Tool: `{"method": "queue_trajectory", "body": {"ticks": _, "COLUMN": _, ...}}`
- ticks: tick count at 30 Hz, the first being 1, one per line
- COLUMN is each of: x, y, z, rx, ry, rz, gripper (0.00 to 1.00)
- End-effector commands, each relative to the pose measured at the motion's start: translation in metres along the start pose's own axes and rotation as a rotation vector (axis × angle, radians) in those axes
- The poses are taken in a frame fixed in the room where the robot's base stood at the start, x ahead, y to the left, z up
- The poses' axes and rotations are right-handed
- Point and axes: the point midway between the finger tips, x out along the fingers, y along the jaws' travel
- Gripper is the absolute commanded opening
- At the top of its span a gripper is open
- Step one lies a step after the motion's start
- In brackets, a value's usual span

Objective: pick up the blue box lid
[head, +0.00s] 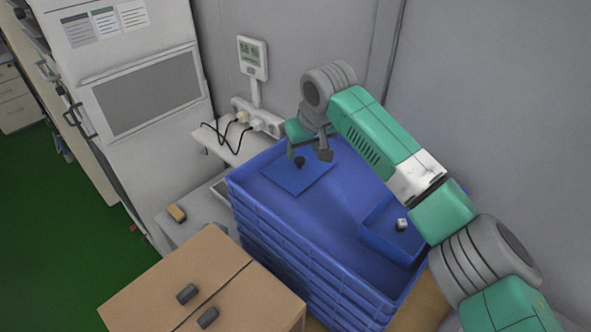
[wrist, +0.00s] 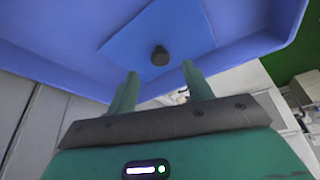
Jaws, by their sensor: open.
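The blue box lid (head: 291,181) is a flat blue sheet with a dark round knob (head: 299,162). It lies inside the blue crate at its far left part. In the wrist view the lid (wrist: 185,28) is ahead of the fingers, and its knob (wrist: 160,56) shows between and beyond the two fingertips. My gripper (head: 310,156) is over the lid near the knob, with its fingers apart and nothing between them. In the wrist view my gripper (wrist: 160,72) is open too. The gap between fingertips and knob is hard to judge.
The lid lies in the top of a stack of blue crates (head: 350,205). A small open blue box (head: 385,241) with a white cube (head: 402,224) stands at its right. A cardboard box (head: 240,300) with two dark pieces is in front. A meter (head: 252,56) stands behind.

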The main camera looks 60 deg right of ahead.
Motion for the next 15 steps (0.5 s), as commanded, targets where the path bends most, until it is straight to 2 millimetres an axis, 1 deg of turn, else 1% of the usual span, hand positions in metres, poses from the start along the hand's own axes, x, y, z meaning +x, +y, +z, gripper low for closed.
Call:
{"method": "queue_trajectory", "body": {"ticks": 3, "x": 0.023, "y": 0.002, "z": 0.0, "rx": 0.001, "ry": -0.002, "rz": 0.003, "gripper": 0.51}}
{"method": "queue_trajectory", "body": {"ticks": 7, "x": 0.043, "y": 0.001, "z": 0.0, "rx": -0.001, "ry": -0.002, "rz": 0.001, "gripper": 0.51}}
{"method": "queue_trajectory", "body": {"ticks": 10, "x": 0.048, "y": 0.001, "z": -0.001, "rx": -0.001, "ry": 0.001, "rz": 0.0, "gripper": 0.51}}
{"method": "queue_trajectory", "body": {"ticks": 15, "x": 0.048, "y": 0.001, "z": -0.001, "rx": -0.001, "ry": 0.001, "rz": -0.001, "gripper": 0.51}}
